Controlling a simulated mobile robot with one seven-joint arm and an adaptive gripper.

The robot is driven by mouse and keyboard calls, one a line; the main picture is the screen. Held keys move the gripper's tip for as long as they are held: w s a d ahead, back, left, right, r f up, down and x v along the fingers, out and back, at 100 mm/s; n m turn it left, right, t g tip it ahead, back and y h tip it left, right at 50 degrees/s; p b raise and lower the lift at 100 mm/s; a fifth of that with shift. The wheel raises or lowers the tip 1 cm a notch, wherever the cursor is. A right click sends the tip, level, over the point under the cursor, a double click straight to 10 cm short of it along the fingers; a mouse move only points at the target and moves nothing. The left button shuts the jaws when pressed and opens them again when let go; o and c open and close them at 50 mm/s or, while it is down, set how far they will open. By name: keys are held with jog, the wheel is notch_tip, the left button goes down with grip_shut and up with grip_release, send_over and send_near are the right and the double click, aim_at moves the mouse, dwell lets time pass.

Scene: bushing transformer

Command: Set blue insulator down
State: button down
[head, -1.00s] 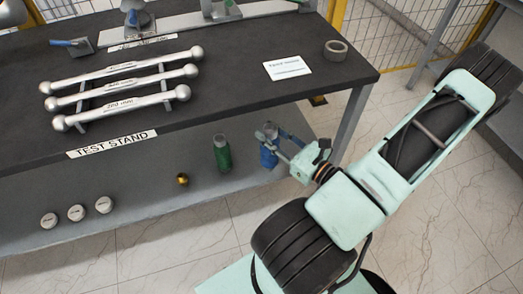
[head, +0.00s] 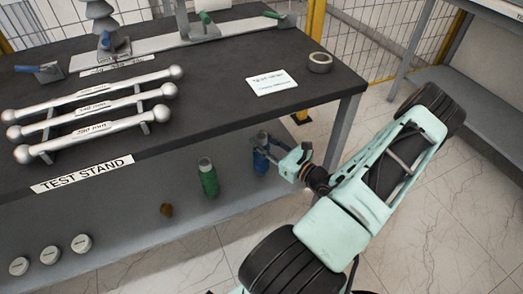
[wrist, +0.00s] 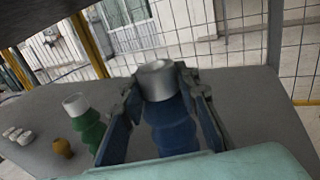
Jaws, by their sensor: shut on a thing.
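The blue insulator (wrist: 168,125) stands upright between the fingers of my gripper (wrist: 160,95) in the wrist view, its silver cap at the top. My gripper is shut on it. In the head view the blue insulator (head: 261,160) is over the right end of the lower shelf (head: 130,225), under the table top, with my gripper (head: 268,150) reaching in from the right. I cannot tell whether its base touches the shelf; the gripper body hides the base in the wrist view.
A green insulator (head: 209,180) stands upright to the left, with a small brass piece (head: 166,210) and several white discs (head: 50,260) farther left. The table top (head: 215,90) overhangs the shelf. A table leg (head: 342,130) stands close to my arm.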

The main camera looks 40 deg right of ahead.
jog(key=shift+w+d+f, duration=0.2)
jog(key=shift+w+f, duration=0.1)
jog(key=shift+f, duration=0.1)
jog(key=shift+w+d+f+b, duration=0.1)
jog(key=shift+f+b, duration=0.4)
jog(key=shift+f, duration=0.35)
jog(key=shift+w+d+f+b, duration=0.1)
jog(key=shift+f+b, duration=0.35)
jog(key=shift+f, duration=0.5)
jog(key=c, duration=1.5)
grip_release()
jog(key=shift+f, duration=0.1)
